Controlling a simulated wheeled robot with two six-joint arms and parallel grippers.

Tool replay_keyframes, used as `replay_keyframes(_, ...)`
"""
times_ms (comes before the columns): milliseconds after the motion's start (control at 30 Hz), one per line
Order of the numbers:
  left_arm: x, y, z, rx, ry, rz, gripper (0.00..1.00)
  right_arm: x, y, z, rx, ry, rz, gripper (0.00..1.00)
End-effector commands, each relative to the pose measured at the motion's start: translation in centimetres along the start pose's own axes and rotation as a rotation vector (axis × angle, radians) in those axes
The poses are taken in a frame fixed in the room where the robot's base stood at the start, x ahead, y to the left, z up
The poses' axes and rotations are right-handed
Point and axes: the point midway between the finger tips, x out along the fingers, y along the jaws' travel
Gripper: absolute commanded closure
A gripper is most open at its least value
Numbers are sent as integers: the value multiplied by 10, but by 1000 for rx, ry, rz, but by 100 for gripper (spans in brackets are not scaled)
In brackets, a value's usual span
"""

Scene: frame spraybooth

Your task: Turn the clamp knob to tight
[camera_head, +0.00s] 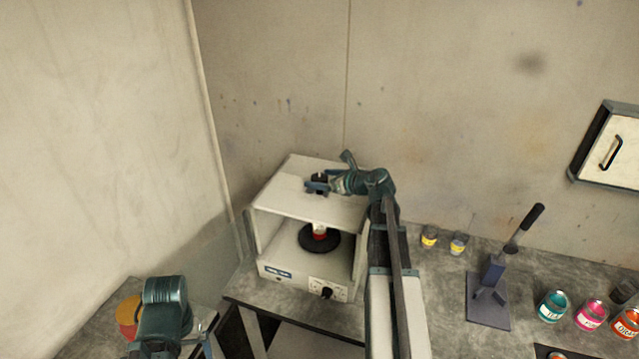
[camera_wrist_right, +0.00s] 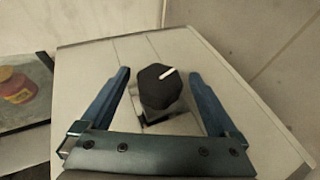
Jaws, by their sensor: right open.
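The clamp knob (camera_wrist_right: 158,88) is black and faceted with a white pointer line, which points to the upper right in the right wrist view. It stands on the top of a white box-shaped booth (camera_head: 290,190). My right gripper (camera_wrist_right: 158,72) is open, with one blue finger on each side of the knob and a visible gap on both sides. In the head view my right gripper (camera_head: 318,186) is over the booth top and hides much of the knob. My left arm shows at the lower left; its jaws are not clear.
A black dial (camera_head: 326,293) is on the booth's front. Small jars (camera_head: 429,237), a lever press (camera_head: 490,285) and paint cans (camera_head: 552,305) stand to the right.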

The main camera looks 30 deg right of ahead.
Motion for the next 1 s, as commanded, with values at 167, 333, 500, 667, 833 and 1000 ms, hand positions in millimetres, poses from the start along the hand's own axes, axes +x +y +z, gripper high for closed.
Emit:
replay_keyframes(167, 4, 0, 0, 0, 0, 0, 5, 10, 0, 0, 0, 0, -1, 5)
replay_keyframes(333, 4, 0, 0, 0, 0, 0, 5, 11, 0, 0, 0, 0, -1, 5)
replay_keyframes(500, 4, 0, 0, 0, 0, 0, 5, 11, 0, 0, 0, 0, -1, 12)
replay_keyframes(667, 4, 0, 0, 0, 0, 0, 5, 11, 0, 0, 0, 0, -1, 41)
replay_keyframes(833, 4, 0, 0, 0, 0, 0, 5, 11, 0, 0, 0, 0, -1, 71)
replay_keyframes(1000, 4, 0, 0, 0, 0, 0, 5, 11, 0, 0, 1, 0, -2, 90)
